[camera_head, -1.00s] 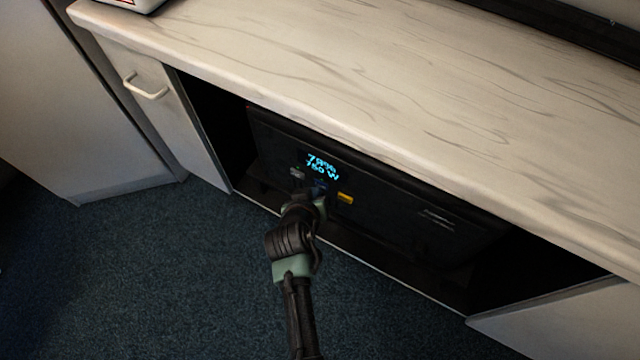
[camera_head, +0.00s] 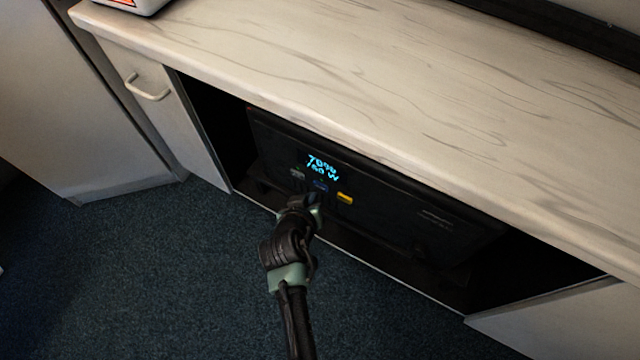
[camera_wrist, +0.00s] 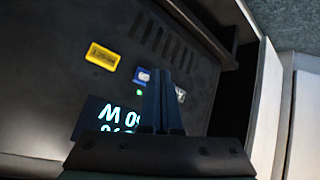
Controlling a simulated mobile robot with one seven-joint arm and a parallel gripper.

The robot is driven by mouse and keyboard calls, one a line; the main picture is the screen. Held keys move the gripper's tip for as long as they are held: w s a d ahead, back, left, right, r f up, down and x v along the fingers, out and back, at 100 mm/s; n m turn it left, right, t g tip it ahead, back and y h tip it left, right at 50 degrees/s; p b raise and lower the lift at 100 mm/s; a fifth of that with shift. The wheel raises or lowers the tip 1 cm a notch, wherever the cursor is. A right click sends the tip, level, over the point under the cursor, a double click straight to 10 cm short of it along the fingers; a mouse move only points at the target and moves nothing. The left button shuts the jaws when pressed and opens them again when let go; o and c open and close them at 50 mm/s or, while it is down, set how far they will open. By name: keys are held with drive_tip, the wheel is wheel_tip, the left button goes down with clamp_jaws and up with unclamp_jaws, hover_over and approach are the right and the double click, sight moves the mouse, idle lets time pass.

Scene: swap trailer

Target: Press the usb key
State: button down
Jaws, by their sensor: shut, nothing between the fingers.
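A dark power unit (camera_head: 390,215) sits in the open bay under the counter. Its front has a row of a grey key (camera_head: 297,174), a blue key (camera_head: 320,186) and a yellow key (camera_head: 344,198). In the wrist view, the yellow key (camera_wrist: 102,56) is left, the blue key (camera_wrist: 142,76) is centre with a green light just below it, and the grey key (camera_wrist: 180,94) is partly hidden. Labels are too small to tell which is usb. My gripper (camera_head: 314,202) is shut and empty in front of the panel. Its fingertips (camera_wrist: 162,76) appear right beside the blue key; contact cannot be told.
A lit blue display (camera_head: 323,167) is above the keys. The marbled counter (camera_head: 380,85) overhangs the bay. A cabinet with a handle (camera_head: 147,88) stands to the left. Carpet (camera_head: 170,270) is clear in front.

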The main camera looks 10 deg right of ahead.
drive_tip(key=s+a, duration=0.1)
drive_tip(key=s, duration=0.1)
drive_tip(key=s+a+p, duration=0.1)
drive_tip(key=s+a, duration=0.1)
idle(0.4)
idle(0.8)
